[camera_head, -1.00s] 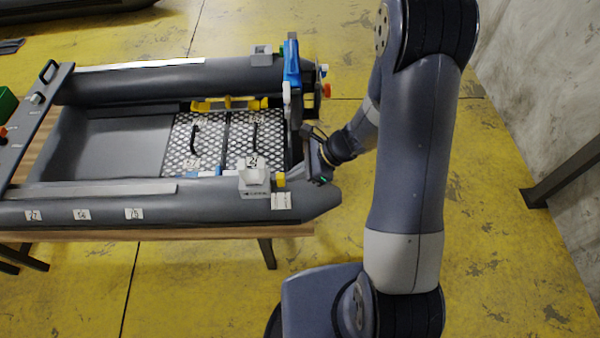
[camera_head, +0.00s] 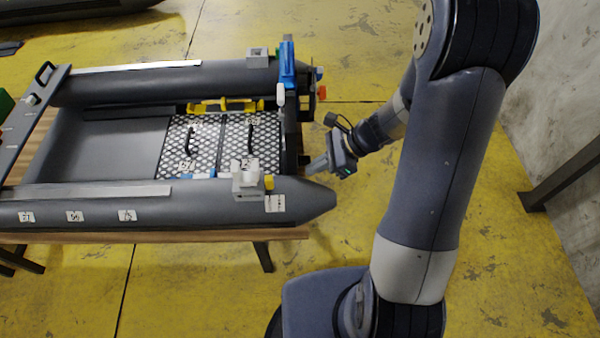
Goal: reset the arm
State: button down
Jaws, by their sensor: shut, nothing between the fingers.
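My gripper (camera_head: 316,166) is at the right end of the grey inflatable boat (camera_head: 92,208), near the stern. Its fingers point left toward the boat and look shut, with nothing seen between them. The wrist is just right of the boat's end, and the arm runs from it up and to the right, then down to my base. From this view I cannot tell whether the fingertips touch the boat or are only in front of it.
The boat lies on a wooden table (camera_head: 200,235). A blue clamp-like part (camera_head: 287,66) stands at its stern, and a grey block (camera_head: 247,180) sits on the near tube. The yellow floor right of the boat is clear up to a concrete wall (camera_head: 565,90) and dark beam (camera_head: 565,180).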

jog(key=v, duration=0.4)
jog(key=shift+d+r, duration=0.15)
jog(key=shift+d, duration=0.1)
